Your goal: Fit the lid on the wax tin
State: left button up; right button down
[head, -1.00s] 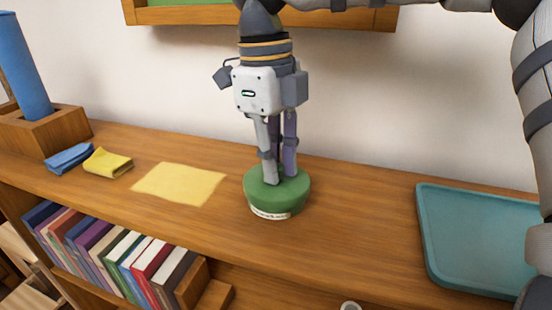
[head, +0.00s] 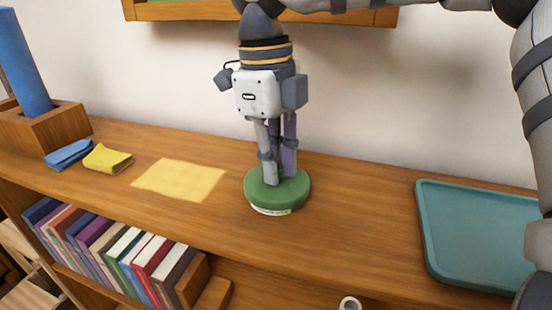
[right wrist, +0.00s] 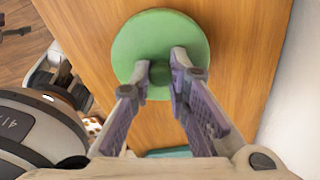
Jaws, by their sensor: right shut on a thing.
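The round green lid (head: 294,194) is on the wooden shelf top, in the middle of the head view. A narrow pale band with dark lettering, part of the wax tin (head: 270,211), shows just below the lid's front edge; the rest of the tin is hidden. The lid looks level and sits low over the tin, with no gap that I can make out. My right gripper (head: 279,180) points straight down and is shut on the lid's small central knob. The right wrist view shows the lid (right wrist: 188,33) from above, the fingertips (right wrist: 160,72) around its knob. My left gripper is not in view.
A yellow sheet (head: 180,180) lies left of the tin, with yellow (head: 108,159) and blue (head: 69,154) folded cloths beyond. A teal tray (head: 470,279) is at the right. Books (head: 120,255) stand below. A white ring-shaped thing (head: 350,303) shows at the bottom edge.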

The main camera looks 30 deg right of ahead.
jog(key=c, duration=1.5)
grip_release()
jog(key=shift+o, duration=0.2)
jog(key=shift+r, duration=0.15)
notch_tip(320, 180, up, 12)
jog(key=w, duration=0.1)
jog(key=shift+a, duration=0.25)
jog(key=shift+f, duration=0.2)
